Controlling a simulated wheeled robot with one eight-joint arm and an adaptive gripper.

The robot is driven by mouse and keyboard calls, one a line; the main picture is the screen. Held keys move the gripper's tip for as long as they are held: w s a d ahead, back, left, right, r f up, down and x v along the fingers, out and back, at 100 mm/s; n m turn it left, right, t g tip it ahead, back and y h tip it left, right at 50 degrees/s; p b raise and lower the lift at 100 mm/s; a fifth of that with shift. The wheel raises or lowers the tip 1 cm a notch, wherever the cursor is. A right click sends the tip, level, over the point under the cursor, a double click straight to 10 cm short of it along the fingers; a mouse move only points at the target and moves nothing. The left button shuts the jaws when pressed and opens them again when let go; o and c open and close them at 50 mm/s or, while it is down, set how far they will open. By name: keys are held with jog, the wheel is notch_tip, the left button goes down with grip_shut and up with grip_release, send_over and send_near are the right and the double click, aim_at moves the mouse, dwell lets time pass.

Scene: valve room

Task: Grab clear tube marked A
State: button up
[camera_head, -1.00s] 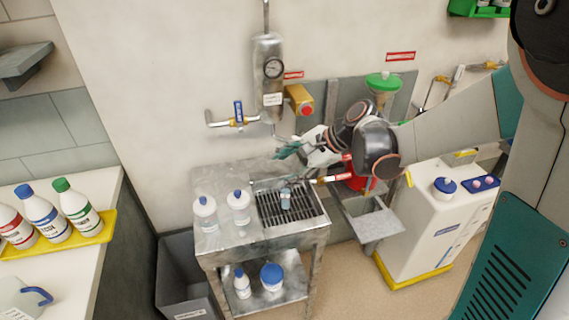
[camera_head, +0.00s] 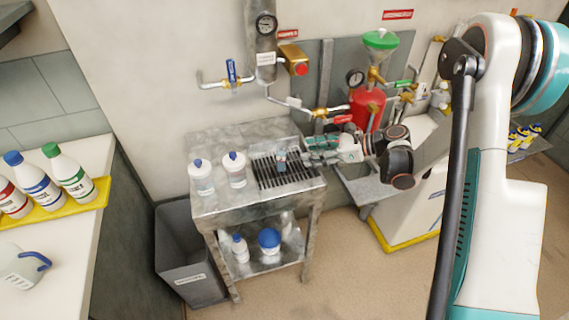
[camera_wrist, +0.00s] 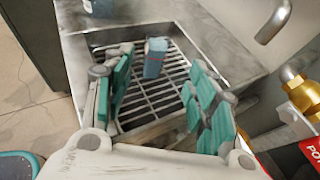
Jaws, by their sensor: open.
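A small clear, blue-grey tube (camera_head: 281,159) stands on the dark drain grate (camera_head: 268,178) of the metal stand. In the wrist view the tube (camera_wrist: 154,58) shows near the far end of the grate, with a bluish upper part; no letter A can be read on it. My gripper (camera_head: 304,151) is just right of the tube, low over the stand. In the wrist view its teal-padded fingers (camera_wrist: 160,82) are spread wide. The tube lies ahead, in line with the gap and nearer the left finger. Nothing is held.
Two white bottles (camera_head: 218,173) stand left of the grate. A metal spout (camera_wrist: 274,22) and brass valve (camera_wrist: 302,90) are close on the right in the wrist view. A red cylinder (camera_head: 367,108) stands behind my wrist. A grey bin (camera_head: 186,262) is on the floor.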

aim_at(282, 157)
jog(key=b+x, duration=0.1)
jog(key=x, duration=0.4)
jog(key=shift+a+f, duration=0.2)
jog(key=shift+a, duration=0.15)
jog(key=b+x, duration=0.1)
jog(key=x, duration=0.2)
jog(key=b+x, duration=0.1)
jog(key=shift+s+a+f+b, duration=0.2)
jog(key=shift+f+b, duration=0.1)
jog(key=shift+f, duration=0.1)
jog(key=shift+w+a, duration=0.15)
jog(key=shift+a, duration=0.2)
grip_shut()
